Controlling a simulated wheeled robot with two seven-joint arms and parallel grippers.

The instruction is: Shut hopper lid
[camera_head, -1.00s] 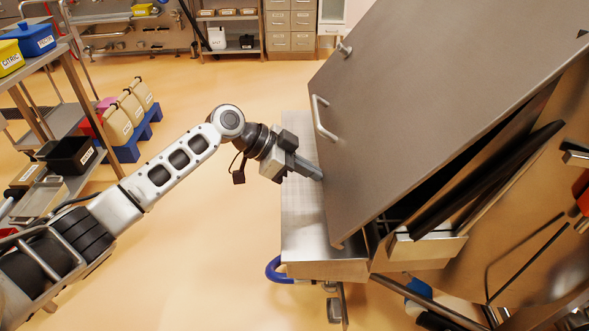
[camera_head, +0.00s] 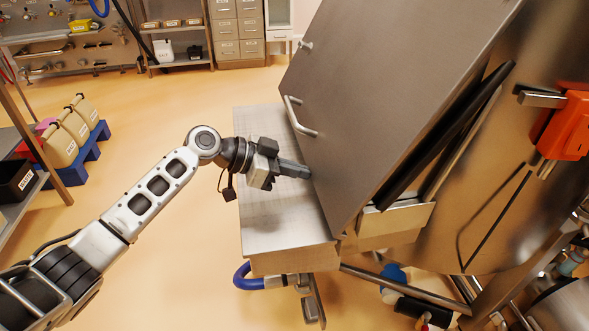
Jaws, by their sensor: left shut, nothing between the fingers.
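The hopper lid (camera_head: 385,95) is a large grey metal panel that stands tilted across the upper right of the head view. A silver bar handle (camera_head: 297,115) is on its left part. The hopper body (camera_head: 480,200) shows on the right, with a dark gap and black strip between it and the lid. My left gripper (camera_head: 308,173) is shut and empty. Its fingertips are at the lid's lower left edge, below the handle; I cannot tell whether they touch. My right gripper is not in view.
A steel shelf surface (camera_head: 270,195) lies under my left gripper, with a blue tube handle (camera_head: 245,278) below. An orange-red box (camera_head: 563,125) is on the hopper's right side. Beige canisters (camera_head: 72,125) stand on a blue pallet (camera_head: 85,160) at left. The floor between is open.

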